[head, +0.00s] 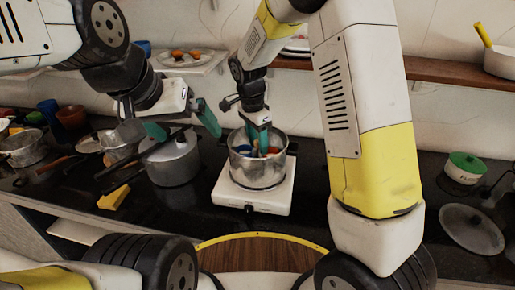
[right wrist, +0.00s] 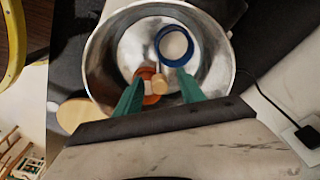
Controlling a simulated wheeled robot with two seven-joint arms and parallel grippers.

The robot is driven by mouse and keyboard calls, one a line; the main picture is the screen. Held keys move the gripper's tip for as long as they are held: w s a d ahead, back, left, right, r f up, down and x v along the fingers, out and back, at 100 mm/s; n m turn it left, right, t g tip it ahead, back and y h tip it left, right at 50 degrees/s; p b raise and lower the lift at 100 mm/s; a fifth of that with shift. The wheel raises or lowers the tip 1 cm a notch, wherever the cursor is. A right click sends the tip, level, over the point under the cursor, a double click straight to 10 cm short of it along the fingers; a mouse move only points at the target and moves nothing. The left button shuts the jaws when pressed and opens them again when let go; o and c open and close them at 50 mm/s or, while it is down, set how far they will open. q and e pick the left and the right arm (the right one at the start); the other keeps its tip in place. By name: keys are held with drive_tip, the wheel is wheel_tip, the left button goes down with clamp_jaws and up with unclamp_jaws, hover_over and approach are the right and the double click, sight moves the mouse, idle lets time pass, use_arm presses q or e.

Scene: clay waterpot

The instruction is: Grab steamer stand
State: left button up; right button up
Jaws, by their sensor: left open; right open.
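A metal pot (head: 258,172) stands on a white burner (head: 252,194); it also shows in the right wrist view (right wrist: 105,65). Inside are a blue-rimmed round piece (right wrist: 174,46), an orange-red ringed piece (right wrist: 152,98) and a pale wooden knob-like part (right wrist: 190,90). I cannot tell which one is the steamer stand. My right gripper (head: 258,138) points down into the pot's mouth. Its teal fingers are apart around the orange-red piece in the right wrist view (right wrist: 160,94), with no clear grip. My left gripper (head: 182,124) is open above a lidded pot (head: 172,160), left of the burner.
A yellow sponge-like block (head: 114,197) lies on the dark counter at the left, near several pots and cups. A wooden shelf (head: 440,70) runs along the wall.

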clamp_jaws()
idle(1.4)
